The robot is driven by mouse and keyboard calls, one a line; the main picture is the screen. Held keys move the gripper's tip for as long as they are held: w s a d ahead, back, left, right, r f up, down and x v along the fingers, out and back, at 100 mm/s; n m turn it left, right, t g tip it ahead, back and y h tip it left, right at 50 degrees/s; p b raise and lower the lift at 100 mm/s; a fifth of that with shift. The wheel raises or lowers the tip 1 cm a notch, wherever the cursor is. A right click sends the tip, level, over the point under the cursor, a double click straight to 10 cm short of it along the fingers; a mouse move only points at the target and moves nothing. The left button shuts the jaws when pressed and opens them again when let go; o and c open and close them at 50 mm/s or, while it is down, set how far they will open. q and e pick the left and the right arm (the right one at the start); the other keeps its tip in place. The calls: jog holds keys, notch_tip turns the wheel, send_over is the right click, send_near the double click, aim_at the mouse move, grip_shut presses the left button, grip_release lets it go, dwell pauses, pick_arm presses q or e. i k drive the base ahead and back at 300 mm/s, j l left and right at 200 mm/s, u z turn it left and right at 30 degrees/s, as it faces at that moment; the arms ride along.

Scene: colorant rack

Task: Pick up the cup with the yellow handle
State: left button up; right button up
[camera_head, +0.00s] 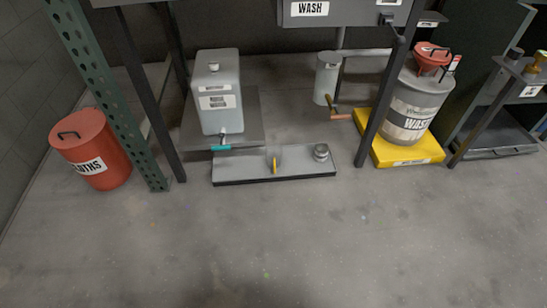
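A small yellow handle (275,167) stands out near the middle of a low grey tray (236,168) on the floor. The grey body of its cup is hard to make out against the tray. A small round metal container (321,152) stands on the same tray to the right, with a gap between the two. Neither of my grippers is in view, so nothing shows near the cup.
A grey labelled canister (216,105) stands behind the tray. A red bin (92,155) is at left, beside a green perforated post (108,95). A WASTE drum (414,108) stands on a yellow base (408,153) at right. Dark table legs (376,90) flank the tray. The front floor is clear.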

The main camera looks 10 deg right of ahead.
aim_at(272, 152)
jog(key=i+j, duration=0.15)
jog(key=i, duration=0.3)
jog(key=i+j, duration=0.15)
jog(key=i, duration=0.35)
jog(key=i+j, duration=0.1)
jog(key=i, duration=0.35)
jog(key=i+z, duration=0.05)
